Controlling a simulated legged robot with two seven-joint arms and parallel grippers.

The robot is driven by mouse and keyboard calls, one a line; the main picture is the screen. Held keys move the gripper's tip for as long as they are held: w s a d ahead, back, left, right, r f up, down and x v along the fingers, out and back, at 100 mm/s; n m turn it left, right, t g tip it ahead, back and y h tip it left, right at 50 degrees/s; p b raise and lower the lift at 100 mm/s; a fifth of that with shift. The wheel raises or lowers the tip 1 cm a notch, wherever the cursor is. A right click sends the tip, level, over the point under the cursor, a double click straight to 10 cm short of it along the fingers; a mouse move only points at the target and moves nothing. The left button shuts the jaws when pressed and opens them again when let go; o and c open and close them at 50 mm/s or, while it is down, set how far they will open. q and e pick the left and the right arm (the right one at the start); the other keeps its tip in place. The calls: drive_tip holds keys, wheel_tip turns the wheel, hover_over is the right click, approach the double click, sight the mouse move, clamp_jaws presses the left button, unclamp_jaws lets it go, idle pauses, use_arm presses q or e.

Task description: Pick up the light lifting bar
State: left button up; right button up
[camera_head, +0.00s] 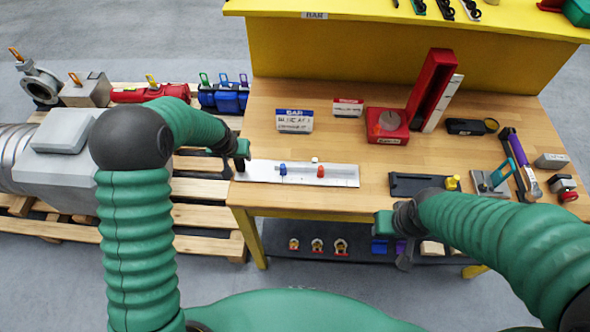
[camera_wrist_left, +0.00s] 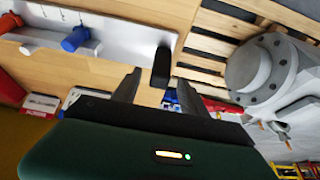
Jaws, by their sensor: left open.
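A long pale metal bar (camera_head: 325,175) with a blue knob (camera_head: 283,169) and a red knob (camera_head: 321,171) lies along the front edge of the wooden table. I take it as the lifting bar. It also shows at the upper left in the left wrist view (camera_wrist_left: 118,22). My left gripper (camera_head: 238,165) is at the bar's left end. In the left wrist view its jaws (camera_wrist_left: 162,85) are open, with a small black upright piece (camera_wrist_left: 162,66) by the bar's end between them. Contact cannot be told. My right gripper (camera_head: 400,245) is at the table's front edge, its fingers partly hidden.
A red box (camera_head: 387,125), a tall red channel (camera_head: 432,85) and small label signs (camera_head: 294,121) stand behind the bar. A black tray (camera_head: 418,184) and hand tools (camera_head: 520,165) lie to the right. A pallet (camera_head: 205,190) with a grey actuator is at the left.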

use_arm(q)
drive_tip(key=x, duration=0.4)
drive_tip(key=shift+w+f, duration=0.25)
drive_tip(key=shift+f, duration=0.1)
drive_tip(key=shift+s+r, duration=0.1)
drive_tip(key=shift+s, duration=0.05)
clamp_jaws()
idle(0.9)
